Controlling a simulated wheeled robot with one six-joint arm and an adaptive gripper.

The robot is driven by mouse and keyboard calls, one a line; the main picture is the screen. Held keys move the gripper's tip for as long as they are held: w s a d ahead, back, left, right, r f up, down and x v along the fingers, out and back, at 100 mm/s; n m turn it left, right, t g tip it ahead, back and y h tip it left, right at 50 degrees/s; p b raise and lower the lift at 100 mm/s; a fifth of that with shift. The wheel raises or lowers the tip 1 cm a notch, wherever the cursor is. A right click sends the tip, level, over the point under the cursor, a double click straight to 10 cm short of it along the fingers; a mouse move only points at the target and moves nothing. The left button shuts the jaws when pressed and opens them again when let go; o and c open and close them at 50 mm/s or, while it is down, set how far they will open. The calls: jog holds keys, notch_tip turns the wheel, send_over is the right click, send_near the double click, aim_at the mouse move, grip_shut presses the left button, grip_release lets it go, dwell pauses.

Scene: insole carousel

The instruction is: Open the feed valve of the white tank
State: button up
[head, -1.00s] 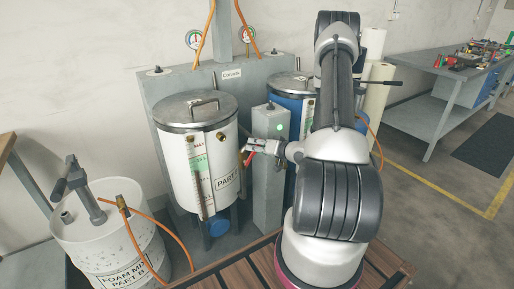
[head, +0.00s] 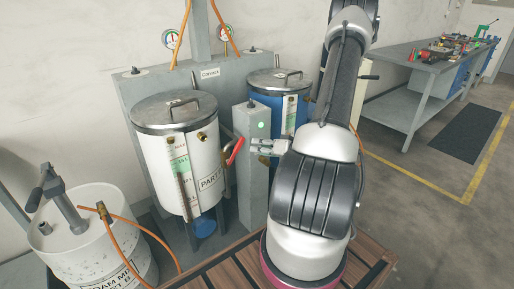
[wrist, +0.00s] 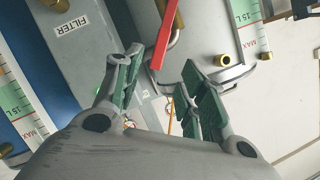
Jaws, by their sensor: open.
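The white tank (head: 160,158) with a steel lid stands left of the middle in the head view. Its feed valve's red lever (head: 236,150) is on a pipe at the tank's right side and slants up to the right. The wrist view shows the red lever (wrist: 163,36) upper middle, beside a brass fitting and a bent pipe. My gripper (head: 254,146) is just right of the lever, empty, pointing at it. In the wrist view my gripper (wrist: 161,64) has its fingers apart, with the lever's end showing between and beyond the tips. No contact is visible.
A grey filter column (head: 251,165) with a green light stands right beside the valve. A blue tank (head: 266,102) is behind it. A white drum (head: 85,240) with orange hoses stands front left. A workbench (head: 420,85) is at the far right.

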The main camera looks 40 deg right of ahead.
aim_at(234, 150)
jog(key=shift+c, duration=0.5)
jog(key=shift+s+f, duration=0.15)
jog(key=shift+f, duration=0.1)
jog(key=c, duration=0.3)
jog(key=shift+m, duration=0.9)
jog(key=f, duration=0.4)
jog(key=s+f, duration=0.1)
jog(key=f, duration=0.2)
jog(key=shift+d, duration=0.4)
grip_shut()
jog(key=d+f+m+t, duration=0.35)
jog(key=f+m, duration=0.25)
jog(key=m, duration=0.3)
jog(key=shift+w+a+r+m+t, duration=0.3)
jog(key=shift+w+a+r+m, duration=0.3)
jog(key=shift+w+r+m, duration=0.9)
jog(key=shift+w+a+r+m+t, duration=0.25)
jog(key=shift+w+a+r+m, duration=0.5)
jog(key=shift+w, duration=1.4)
jog(key=shift+w+a+r+m+t, duration=0.3)
jog(key=shift+w+a+r+m, duration=0.1)
jog(key=shift+w+r+m, duration=1.2)
